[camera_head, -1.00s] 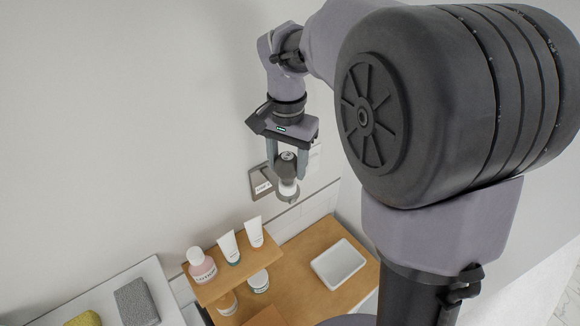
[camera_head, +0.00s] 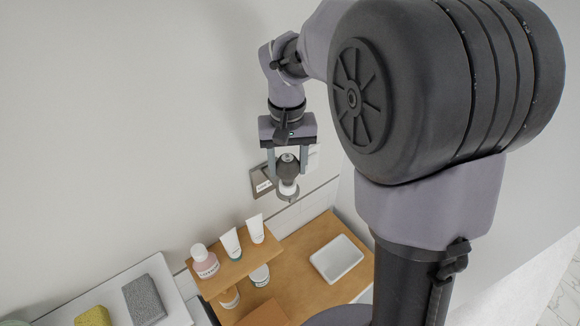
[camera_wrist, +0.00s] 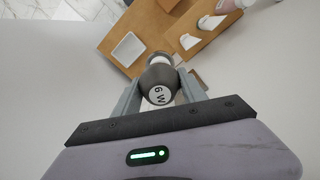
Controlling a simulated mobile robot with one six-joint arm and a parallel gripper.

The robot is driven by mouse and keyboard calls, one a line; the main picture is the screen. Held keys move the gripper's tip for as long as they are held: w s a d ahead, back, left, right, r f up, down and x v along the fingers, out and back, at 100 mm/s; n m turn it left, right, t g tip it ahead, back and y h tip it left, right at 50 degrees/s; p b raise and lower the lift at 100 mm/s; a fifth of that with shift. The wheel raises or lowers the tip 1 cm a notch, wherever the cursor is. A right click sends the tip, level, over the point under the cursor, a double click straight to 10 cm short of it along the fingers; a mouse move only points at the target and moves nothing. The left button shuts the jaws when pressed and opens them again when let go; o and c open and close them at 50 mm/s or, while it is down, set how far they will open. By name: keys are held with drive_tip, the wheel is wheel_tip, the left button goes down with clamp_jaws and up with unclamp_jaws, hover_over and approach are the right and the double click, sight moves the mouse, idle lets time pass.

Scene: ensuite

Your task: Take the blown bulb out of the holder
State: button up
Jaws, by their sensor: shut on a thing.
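The blown bulb (camera_head: 288,166) has a dark grey glass with a white end disc; in the wrist view its disc (camera_wrist: 159,95) reads "6 W". My gripper (camera_head: 288,168) points down and is shut on the bulb, one finger on each side; it also shows in the wrist view (camera_wrist: 158,90). Just below the bulb is the white holder (camera_head: 288,188) on a wall plate (camera_head: 262,182). The holder shows behind the bulb in the wrist view (camera_wrist: 159,59). The bulb's lower end meets the holder; I cannot tell how far it sits in it.
A wooden counter (camera_head: 300,258) below carries a white tray (camera_head: 336,259). Yellow and grey sponges (camera_head: 144,300) lie at lower left. The wall is close behind my gripper.

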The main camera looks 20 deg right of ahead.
sight(287, 158)
drive_tip(key=shift+n+p, duration=0.6)
drive_tip(key=shift+n, duration=0.4)
drive_tip(key=shift+f+n+p, duration=0.1)
drive_tip(key=shift+n+p, duration=0.25)
drive_tip(key=shift+n, duration=0.65)
drive_tip(key=shift+w+r+p, duration=0.15)
drive_tip(key=shift+r+p, duration=0.3)
drive_tip(key=shift+r, duration=0.05)
drive_tip(key=shift+r+p, duration=1.05)
drive_tip(key=shift+r, duration=0.2)
drive_tip(key=shift+r+p, duration=0.6)
drive_tip(key=shift+r, duration=2.4)
